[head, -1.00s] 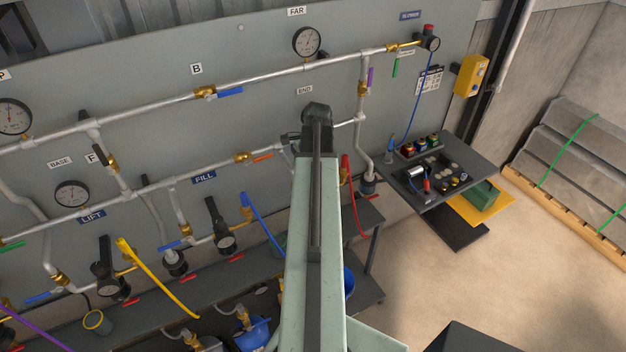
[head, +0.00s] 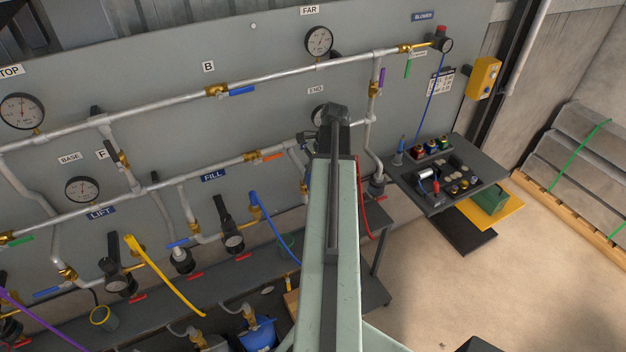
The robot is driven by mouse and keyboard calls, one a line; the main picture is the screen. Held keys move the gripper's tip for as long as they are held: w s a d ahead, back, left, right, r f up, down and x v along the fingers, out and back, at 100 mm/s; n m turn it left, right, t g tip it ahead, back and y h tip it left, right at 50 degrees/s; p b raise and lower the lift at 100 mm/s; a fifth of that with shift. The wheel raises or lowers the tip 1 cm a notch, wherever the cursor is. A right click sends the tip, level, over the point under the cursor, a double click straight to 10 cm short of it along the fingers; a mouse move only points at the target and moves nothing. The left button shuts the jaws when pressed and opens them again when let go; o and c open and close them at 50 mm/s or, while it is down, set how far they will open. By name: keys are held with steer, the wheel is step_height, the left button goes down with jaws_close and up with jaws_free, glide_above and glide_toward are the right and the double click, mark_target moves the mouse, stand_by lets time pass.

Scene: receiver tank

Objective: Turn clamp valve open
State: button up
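The panel carries several small valves with coloured levers, and I cannot read which one is labelled as the clamp valve. A valve with a green lever (head: 407,68) hangs at the upper right beside a small label too small to read. A purple-lever valve (head: 381,78) is below it on the vertical pipe. A blue-lever valve (head: 240,91) is on the upper pipe and an orange-lever valve (head: 268,157) on the middle pipe. My arm reaches up toward the panel near the END label. My gripper (head: 306,140) is mostly hidden behind the arm's end; its fingers cannot be made out.
Hoses in yellow (head: 160,274), blue (head: 271,226) and red (head: 365,200) hang in front of the panel. A bench (head: 376,290) runs below. A dark shelf (head: 478,172) with small parts and a yellow box (head: 485,78) are at the right. Open floor lies at lower right.

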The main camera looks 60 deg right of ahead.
steer(key=shift+r, duration=0.1)
steer(key=shift+r+p, duration=0.25)
steer(key=shift+p, duration=0.05)
steer(key=p+v, duration=0.7)
steer(key=shift+d+r, duration=0.15)
steer(key=shift+s, duration=0.1)
